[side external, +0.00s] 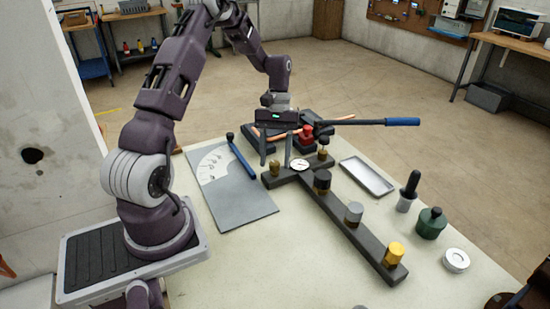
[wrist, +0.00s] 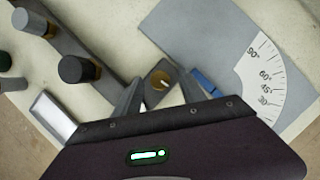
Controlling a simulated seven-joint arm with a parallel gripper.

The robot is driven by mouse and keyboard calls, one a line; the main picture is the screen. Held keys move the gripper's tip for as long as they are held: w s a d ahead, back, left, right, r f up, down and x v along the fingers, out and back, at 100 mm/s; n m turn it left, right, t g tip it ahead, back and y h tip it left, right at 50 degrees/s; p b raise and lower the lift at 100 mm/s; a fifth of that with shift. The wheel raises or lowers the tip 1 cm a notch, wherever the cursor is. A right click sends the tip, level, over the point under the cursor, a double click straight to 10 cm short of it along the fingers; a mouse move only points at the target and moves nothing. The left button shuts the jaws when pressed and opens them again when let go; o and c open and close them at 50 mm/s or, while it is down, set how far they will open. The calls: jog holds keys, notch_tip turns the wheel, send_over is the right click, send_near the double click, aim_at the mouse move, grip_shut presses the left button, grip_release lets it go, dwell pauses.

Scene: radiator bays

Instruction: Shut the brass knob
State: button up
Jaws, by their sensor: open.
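A small brass knob (side external: 274,171) stands on the left end of the crossbar of a dark T-shaped manifold (side external: 338,218). My gripper (side external: 275,161) points down over this end, its two fingers apart. In the wrist view the brass knob (wrist: 161,76) shows between the open fingertips (wrist: 160,88), with a pale mark on it. I cannot tell whether a finger touches it. Also on the manifold are another brass-coloured knob (side external: 323,153), a black knob (side external: 322,180), a grey knob (side external: 353,211) and a yellow knob (side external: 396,250). A white dial gauge (side external: 299,165) sits right of my gripper.
A grey sheet with an angle scale (side external: 235,190) and a blue-handled tool (side external: 242,160) lie at the left. A long blue-handled lever (side external: 385,122) reaches over the back right. A tray (side external: 367,176), a dark-handled tool (side external: 408,190) and a green bottle (side external: 431,223) stand right.

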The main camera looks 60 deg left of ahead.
jog(key=shift+f, duration=0.15)
grip_shut()
